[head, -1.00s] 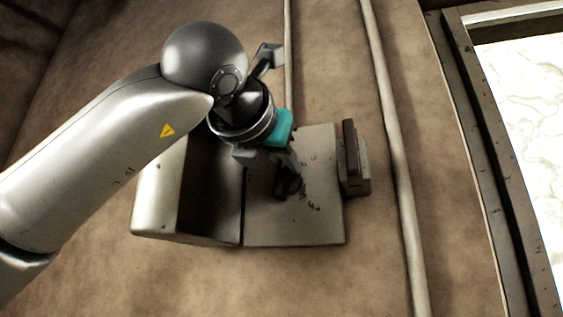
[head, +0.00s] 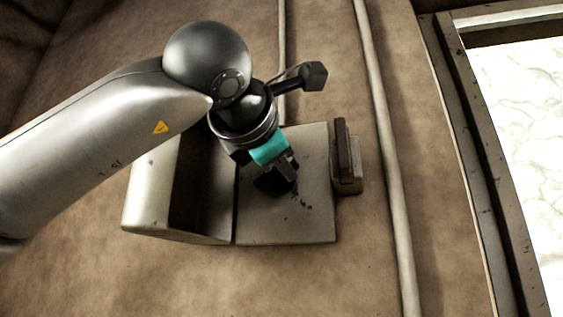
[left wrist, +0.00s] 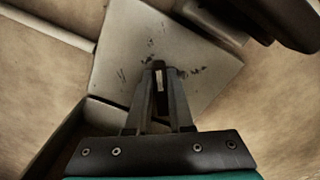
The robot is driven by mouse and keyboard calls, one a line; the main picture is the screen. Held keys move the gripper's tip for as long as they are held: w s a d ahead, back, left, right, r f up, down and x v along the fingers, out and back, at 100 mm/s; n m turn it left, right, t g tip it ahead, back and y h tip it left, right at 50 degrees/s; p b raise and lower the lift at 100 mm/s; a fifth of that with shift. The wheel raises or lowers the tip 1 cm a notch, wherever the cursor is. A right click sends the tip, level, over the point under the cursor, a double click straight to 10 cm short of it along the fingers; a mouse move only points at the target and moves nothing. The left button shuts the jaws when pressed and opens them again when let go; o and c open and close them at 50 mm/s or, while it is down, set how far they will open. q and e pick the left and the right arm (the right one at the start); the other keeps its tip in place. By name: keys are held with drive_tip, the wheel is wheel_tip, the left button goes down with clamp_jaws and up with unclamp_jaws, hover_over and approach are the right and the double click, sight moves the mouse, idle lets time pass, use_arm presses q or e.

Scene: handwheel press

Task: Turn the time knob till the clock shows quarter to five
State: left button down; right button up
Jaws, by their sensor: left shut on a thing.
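A pale square plate (head: 315,220) with small dark marks is on the wall, and it also shows in the left wrist view (left wrist: 118,50). I cannot read a time from the marks. My left gripper (head: 284,181) reaches in front of the plate and is shut on a small dark part near its middle, which looks like the time knob. In the left wrist view the fingers (left wrist: 160,72) come together over the plate. The knob is mostly hidden by the fingers. My right gripper is not in view.
A pale box-like housing (head: 150,195) with a dark inner side adjoins the plate on the left. A brown lever-like piece on a block (head: 349,180) stands at its right. A pipe (head: 392,160) runs down the wall, with a framed bright panel (head: 520,140) farther right.

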use_arm(q)
drive_tip(key=shift+r, duration=0.1)
idle(0.3)
drive_tip(key=c, duration=0.8)
unclamp_jaws()
drive_tip(key=shift+s, duration=0.1)
drive_tip(key=b+v, duration=0.5)
drive_tip(key=v, duration=1)
